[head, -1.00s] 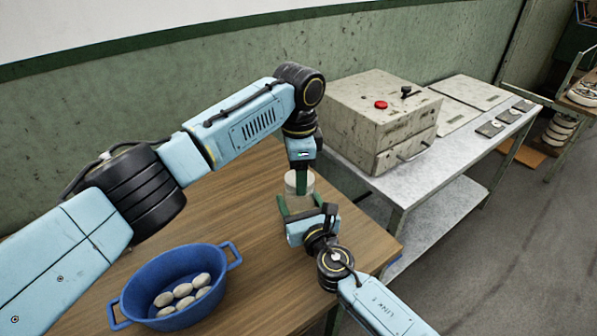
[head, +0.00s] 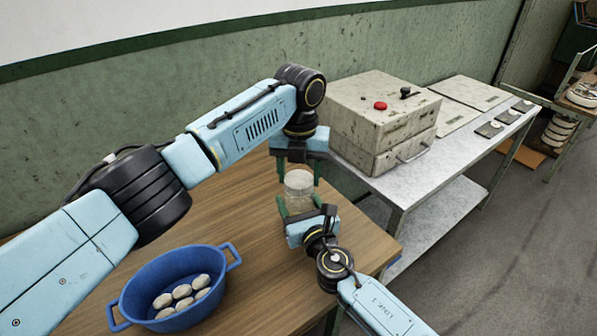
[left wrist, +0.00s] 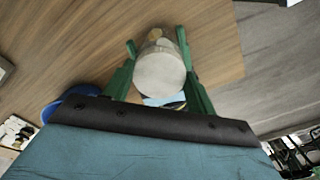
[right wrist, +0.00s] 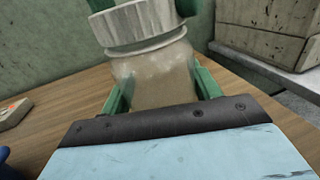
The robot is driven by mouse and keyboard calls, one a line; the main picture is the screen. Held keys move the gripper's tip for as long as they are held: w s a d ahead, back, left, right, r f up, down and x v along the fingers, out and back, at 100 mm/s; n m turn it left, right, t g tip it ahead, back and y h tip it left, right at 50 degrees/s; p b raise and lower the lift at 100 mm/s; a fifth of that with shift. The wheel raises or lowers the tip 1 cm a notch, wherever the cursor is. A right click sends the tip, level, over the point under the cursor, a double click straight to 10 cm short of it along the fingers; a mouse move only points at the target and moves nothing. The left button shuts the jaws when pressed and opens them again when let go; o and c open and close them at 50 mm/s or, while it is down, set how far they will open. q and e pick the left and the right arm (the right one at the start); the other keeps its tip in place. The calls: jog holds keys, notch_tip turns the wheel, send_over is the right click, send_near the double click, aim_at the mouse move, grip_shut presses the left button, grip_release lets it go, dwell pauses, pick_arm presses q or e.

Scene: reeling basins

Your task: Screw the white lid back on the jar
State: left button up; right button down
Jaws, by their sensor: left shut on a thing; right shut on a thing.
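The clear jar (head: 300,199) stands upright at the table's far edge, and its cloudy wall fills the middle of the right wrist view (right wrist: 152,80). The white ribbed lid (head: 299,179) sits on its mouth; in the right wrist view the lid (right wrist: 140,24) looks roughly level, with a thin ring beneath it. My left gripper (head: 298,178) comes from above and is shut on the lid, whose round top shows between its green fingers in the left wrist view (left wrist: 158,72). My right gripper (head: 305,208) is shut around the jar's body from the near side. The thread is hidden.
A blue basin (head: 172,283) with several pale cocoons stands on the wooden table (head: 240,215) at the near left. A grey box with a red button (head: 382,110) sits on a metal bench (head: 400,185) at the right. The table between basin and jar is clear.

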pick_arm(q)
jog(key=m, duration=0.3)
jog(key=shift+d+m, duration=0.1)
jog(key=shift+m, duration=0.3)
jog(key=o, duration=1)
jog(key=shift+r, duration=0.1)
jog(key=shift+r, duration=2.2)
jog(key=shift+c, duration=0.3)
